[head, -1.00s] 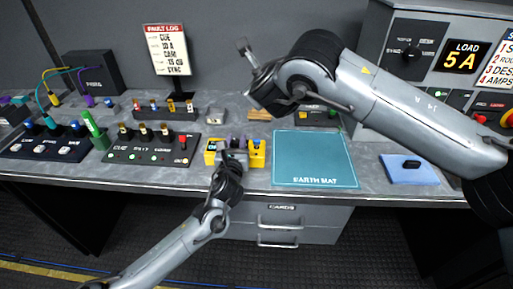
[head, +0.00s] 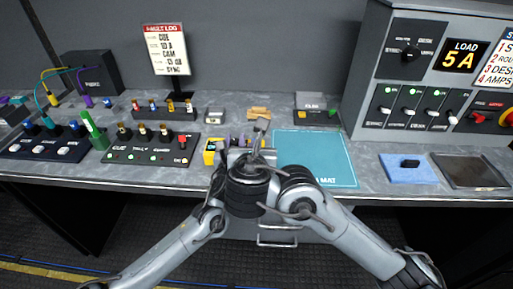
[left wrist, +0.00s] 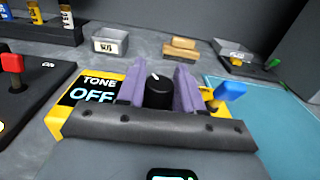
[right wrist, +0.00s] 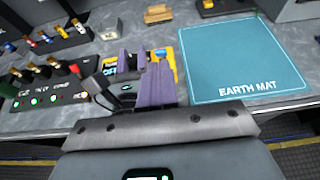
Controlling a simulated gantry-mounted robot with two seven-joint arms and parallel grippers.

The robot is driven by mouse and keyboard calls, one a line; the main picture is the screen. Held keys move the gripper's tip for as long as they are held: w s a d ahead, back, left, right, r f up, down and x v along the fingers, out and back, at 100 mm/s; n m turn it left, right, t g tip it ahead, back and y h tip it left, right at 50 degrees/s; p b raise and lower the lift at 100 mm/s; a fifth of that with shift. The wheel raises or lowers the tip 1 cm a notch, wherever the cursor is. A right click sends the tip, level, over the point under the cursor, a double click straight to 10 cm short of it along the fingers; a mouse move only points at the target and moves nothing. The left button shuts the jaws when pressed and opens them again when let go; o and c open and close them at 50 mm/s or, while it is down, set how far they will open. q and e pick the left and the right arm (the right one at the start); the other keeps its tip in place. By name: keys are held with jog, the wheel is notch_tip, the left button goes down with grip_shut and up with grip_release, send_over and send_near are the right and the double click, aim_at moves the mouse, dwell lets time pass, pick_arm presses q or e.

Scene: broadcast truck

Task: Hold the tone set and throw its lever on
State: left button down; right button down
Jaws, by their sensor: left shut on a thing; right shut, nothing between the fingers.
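The tone set is a yellow box (left wrist: 56,124) on the bench, with a black knob (left wrist: 159,90) and a display reading "TONE OFF". Its blue lever (left wrist: 230,91) stands on the right side in the left wrist view and also shows in the right wrist view (right wrist: 160,53). My left gripper (left wrist: 160,78) has its purple fingers on both sides of the knob, shut on the tone set. My right gripper (right wrist: 155,82) is shut and empty, its fingertips close in front of the lever; I cannot tell whether they touch. In the head view my right wrist hides much of the set.
The teal earth mat (head: 315,157) lies right of the tone set. A black panel with a red lever (head: 150,150) stands on its left. A grey bin (left wrist: 110,42) and wooden blocks (left wrist: 180,47) lie behind it. A blue pad (head: 408,169) lies farther right.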

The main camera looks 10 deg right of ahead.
jog(key=f, duration=0.3)
jog(key=shift+s+a+f+g, duration=0.1)
jog(key=shift+s+f+g, duration=0.15)
jog(key=shift+g, duration=0.05)
jog(key=shift+w, duration=0.1)
jog(key=x, duration=0.9)
jog(key=shift+w+f, duration=0.2)
jog(key=shift+w, duration=0.15)
jog(key=shift+r, duration=0.1)
jog(key=shift+w+r+g, duration=0.25)
jog(key=shift+r+g, duration=0.1)
jog(key=shift+g, duration=0.15)
jog(key=shift+r+g, duration=0.1)
jog(key=shift+g, duration=0.2)
